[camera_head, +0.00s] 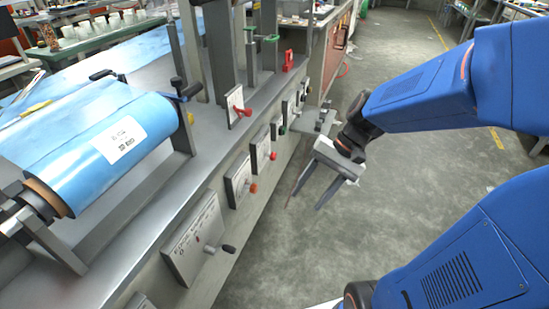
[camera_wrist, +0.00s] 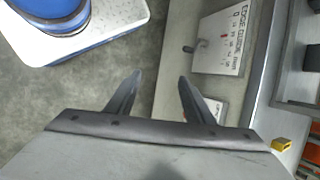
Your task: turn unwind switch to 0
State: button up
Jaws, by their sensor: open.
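Several switch panels line the side of the grey machine in the head view; I cannot read which one is the unwind switch. The nearest large panel (camera_head: 190,243) has a black-tipped lever (camera_head: 228,249). Farther along are an orange knob (camera_head: 253,188) and a red knob (camera_head: 272,156). The wrist view shows a white lettered panel (camera_wrist: 228,38) with a dark lever (camera_wrist: 189,49); its lettering is too blurred to read surely. My gripper (camera_head: 304,202) is open and empty, out over the floor to the right of the panels. Its fingers also show in the wrist view (camera_wrist: 160,76), apart from the panel.
A blue film roll (camera_head: 90,150) lies on the machine's top at left. A red-handled lever (camera_head: 242,111) and a green-knobbed switch (camera_head: 282,130) are farther along. The grey floor (camera_head: 400,195) beside the machine is clear. A small yellow thing (camera_wrist: 281,144) shows at right in the wrist view.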

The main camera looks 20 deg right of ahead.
jog(key=w+f+m+y, duration=0.3)
jog(key=w+m+y, duration=0.1)
jog(key=w, duration=0.3)
jog(key=m+t+y, duration=0.4)
jog(key=m+t, duration=0.7)
jog(key=m, duration=0.4)
send_near(274, 157)
jog(key=x, duration=0.7)
jog(key=w+d+f+x, duration=0.1)
jog(key=x, duration=0.2)
jog(key=shift+w+a+f, duration=0.1)
jog(key=shift+w+a, duration=0.1)
jog(key=shift+a, duration=0.05)
jog(key=c, duration=1.1)
